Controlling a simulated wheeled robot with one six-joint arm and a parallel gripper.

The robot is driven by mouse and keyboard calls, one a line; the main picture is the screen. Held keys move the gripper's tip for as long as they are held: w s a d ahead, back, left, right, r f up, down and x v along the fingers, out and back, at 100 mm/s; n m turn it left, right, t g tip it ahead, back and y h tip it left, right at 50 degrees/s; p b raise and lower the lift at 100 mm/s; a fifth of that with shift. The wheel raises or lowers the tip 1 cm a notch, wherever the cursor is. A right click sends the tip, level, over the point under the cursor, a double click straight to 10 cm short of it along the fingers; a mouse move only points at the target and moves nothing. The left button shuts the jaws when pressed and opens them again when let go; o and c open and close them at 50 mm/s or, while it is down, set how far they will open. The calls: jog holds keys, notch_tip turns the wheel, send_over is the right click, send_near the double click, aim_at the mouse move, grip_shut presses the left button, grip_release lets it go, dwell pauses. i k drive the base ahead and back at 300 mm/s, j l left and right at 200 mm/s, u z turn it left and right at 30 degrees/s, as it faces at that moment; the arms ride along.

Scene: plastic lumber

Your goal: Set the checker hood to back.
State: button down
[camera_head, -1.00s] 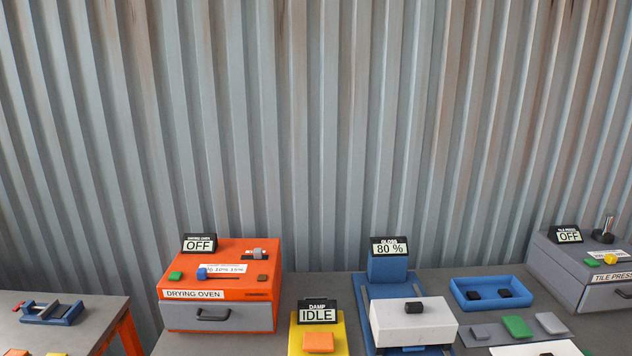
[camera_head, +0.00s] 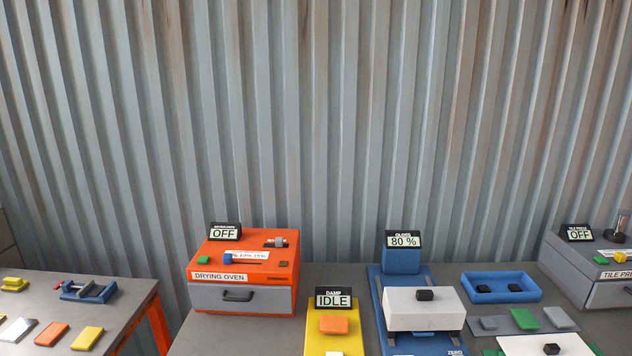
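The gloss checker is a blue unit (camera_head: 404,256) on the bench, right of centre, with a display (camera_head: 403,240) reading "GLOSS 80 %". Its pale grey, box-like hood (camera_head: 424,311) has a black knob (camera_head: 424,295) on top and sits over the blue base, in front of the display post. A "ZERO" label (camera_head: 454,353) shows at the front edge of the base, partly cut off by the frame. What lies under the hood is hidden. My gripper is not in view.
Left of the checker stand a yellow damp meter (camera_head: 312,338) reading "IDLE" and an orange drying oven (camera_head: 222,262) reading "OFF". Right are a blue tray (camera_head: 478,297) with black pieces, several tiles (camera_head: 525,319) and a grey tile press (camera_head: 577,268). A separate left table (camera_head: 135,291) holds a vise (camera_head: 88,291).

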aim_at(421, 307)
jog(key=k+j, duration=0.1)
jog(key=j, duration=0.25)
jog(key=k+l, duration=0.2)
jog(key=k, duration=0.25)
jog(key=i+z, duration=0.45)
jog(key=i, duration=1.1)
